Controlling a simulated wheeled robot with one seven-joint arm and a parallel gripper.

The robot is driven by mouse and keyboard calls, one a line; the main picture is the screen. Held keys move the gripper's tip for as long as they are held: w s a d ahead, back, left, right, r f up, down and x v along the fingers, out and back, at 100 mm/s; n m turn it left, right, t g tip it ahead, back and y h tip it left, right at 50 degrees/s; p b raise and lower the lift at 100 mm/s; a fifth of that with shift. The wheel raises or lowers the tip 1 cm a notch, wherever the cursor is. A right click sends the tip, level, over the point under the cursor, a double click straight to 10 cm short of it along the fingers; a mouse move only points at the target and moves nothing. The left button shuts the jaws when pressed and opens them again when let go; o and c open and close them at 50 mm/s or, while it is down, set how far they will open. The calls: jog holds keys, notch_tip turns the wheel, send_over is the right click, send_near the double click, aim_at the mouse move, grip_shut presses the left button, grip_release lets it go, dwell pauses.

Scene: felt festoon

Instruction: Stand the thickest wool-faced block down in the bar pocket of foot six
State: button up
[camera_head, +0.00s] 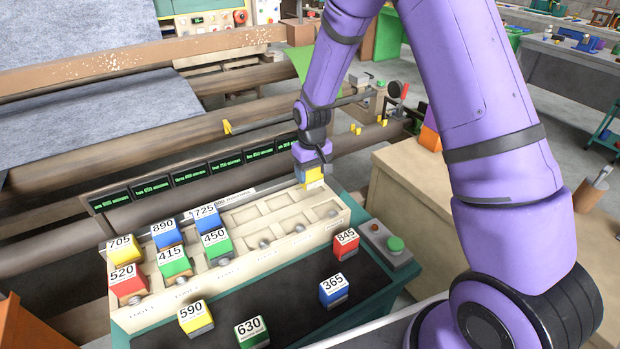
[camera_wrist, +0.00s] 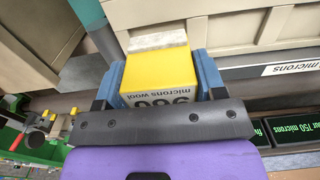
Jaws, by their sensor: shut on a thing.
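My gripper (camera_head: 312,160) is shut on a yellow block (camera_head: 313,175) with a pale wool-like face. In the wrist view the block (camera_wrist: 160,75) sits between the blue fingers (camera_wrist: 160,85); its label shows upside down, "microns wool" with a number partly cut off by the gripper. The block is at the back right end of the cream rack (camera_head: 237,255), by the foot six end; whether it touches the rack I cannot tell. The right-hand pockets (camera_head: 320,213) look empty. Blocks 705, 890, 725, 520, 415 and 450 stand in the left pockets.
On the dark front surface lie blocks 590 (camera_head: 195,317), 630 (camera_head: 251,331), 365 (camera_head: 334,290) and 845 (camera_head: 346,243). A green button box (camera_head: 388,243) stands at the right. A row of dark displays (camera_head: 190,172) runs behind the rack, with rollers behind.

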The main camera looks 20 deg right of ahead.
aim_at(310, 178)
jog(key=shift+w, duration=0.9)
jog(key=shift+s+f, duration=0.1)
jog(key=shift+f, duration=1.7)
jog(key=shift+f, duration=0.1)
jog(key=o, duration=1)
